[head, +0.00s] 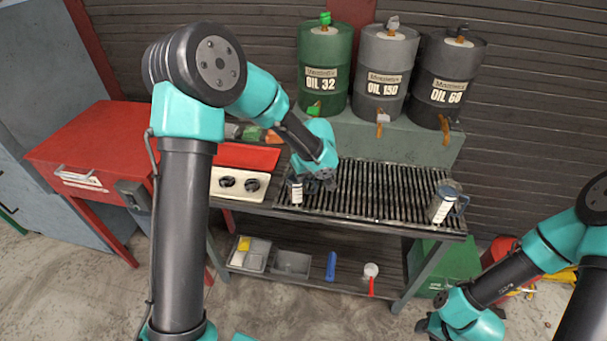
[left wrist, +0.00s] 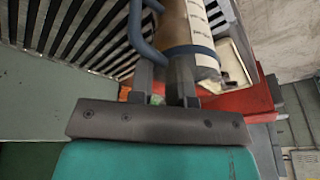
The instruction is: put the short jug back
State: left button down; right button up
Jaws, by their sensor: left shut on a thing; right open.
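My left gripper (head: 314,182) is over the left part of the slatted grate (head: 375,190). It is shut on the handle of a jug (head: 297,194), mostly hidden behind the gripper in the head view. The left wrist view shows this jug (left wrist: 202,28) close up, with a white scale strip, a blue-grey band and a blue-grey handle between the fingers (left wrist: 168,85). I cannot tell whether it touches the grate. Another jug (head: 441,205), clear with a scale strip and handle, stands at the grate's right end. My right gripper (head: 428,326) is low at the bottom right, open and partly hidden.
Three oil drums, green (head: 324,65), grey (head: 383,70) and black (head: 447,75), stand behind the grate. A white panel with two knobs (head: 240,184) and a red tray (head: 246,156) are to its left. The lower shelf (head: 315,283) holds bins and a red-handled scoop. The middle grate is clear.

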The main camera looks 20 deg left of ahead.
pick_arm(q)
jog(key=c, duration=1.1)
grip_release()
jog(key=shift+r, duration=0.15)
jog(key=v, duration=1.2)
